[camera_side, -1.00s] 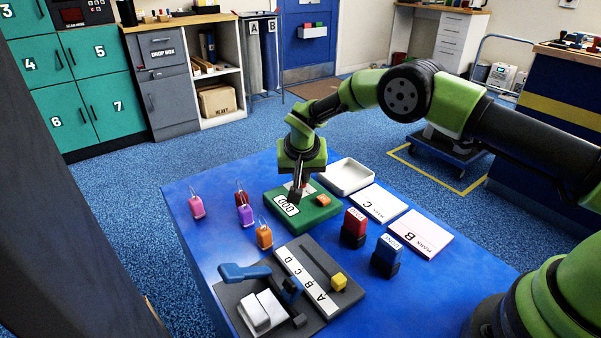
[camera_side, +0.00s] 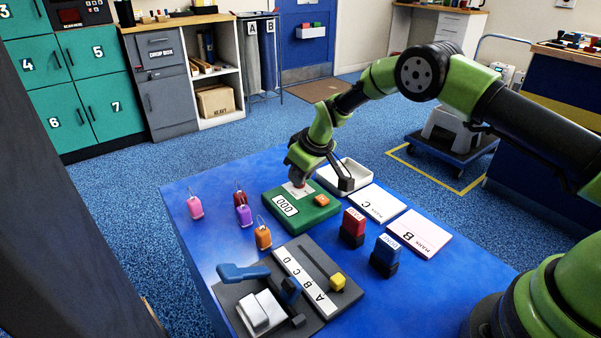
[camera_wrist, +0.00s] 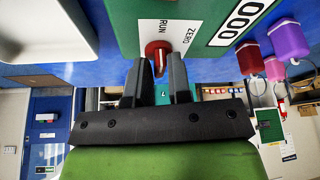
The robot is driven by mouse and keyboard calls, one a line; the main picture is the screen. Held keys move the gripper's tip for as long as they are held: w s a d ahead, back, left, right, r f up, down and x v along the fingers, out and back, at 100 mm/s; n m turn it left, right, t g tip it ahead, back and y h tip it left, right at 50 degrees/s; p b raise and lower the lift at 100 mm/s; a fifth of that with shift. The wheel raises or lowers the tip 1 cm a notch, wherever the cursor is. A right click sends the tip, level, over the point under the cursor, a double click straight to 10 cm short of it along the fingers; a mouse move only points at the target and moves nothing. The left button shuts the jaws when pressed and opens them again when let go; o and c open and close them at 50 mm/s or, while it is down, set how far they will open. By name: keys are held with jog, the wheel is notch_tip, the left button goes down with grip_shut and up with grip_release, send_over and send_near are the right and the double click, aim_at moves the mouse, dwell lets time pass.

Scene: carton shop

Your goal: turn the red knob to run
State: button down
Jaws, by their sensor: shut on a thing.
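The red knob (camera_wrist: 151,47) is on the green counter box (camera_wrist: 124,20), with a pale mark on it, beside a white label plate (camera_side: 290,187) reading RUN and ZERO. Which word the knob points at I cannot tell for sure. My gripper (camera_wrist: 157,66) is shut on the knob, one dark finger on each side of it. In the side view my wrist is tilted over the far left part of the box, and the fingers are partly hidden. The box also bears a 000 counter (camera_side: 285,205) and an orange button (camera_side: 321,200).
A white tray (camera_side: 330,182) stands just behind the box. Mark pads C (camera_side: 381,204) and B (camera_side: 419,235), a red stamp (camera_side: 353,226) and a blue stamp (camera_side: 386,255) are to the right.

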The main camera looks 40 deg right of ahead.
jog(key=shift+a+n+y, duration=0.2)
jog(key=shift+n+y, duration=0.1)
jog(key=shift+n, duration=0.3)
jog(key=c, duration=1.1)
grip_release()
jog(key=shift+d, duration=0.1)
jog(key=shift+o, duration=0.2)
jog(key=shift+r, duration=0.1)
jog(key=v, duration=0.9)
jog(key=shift+r, duration=0.4)
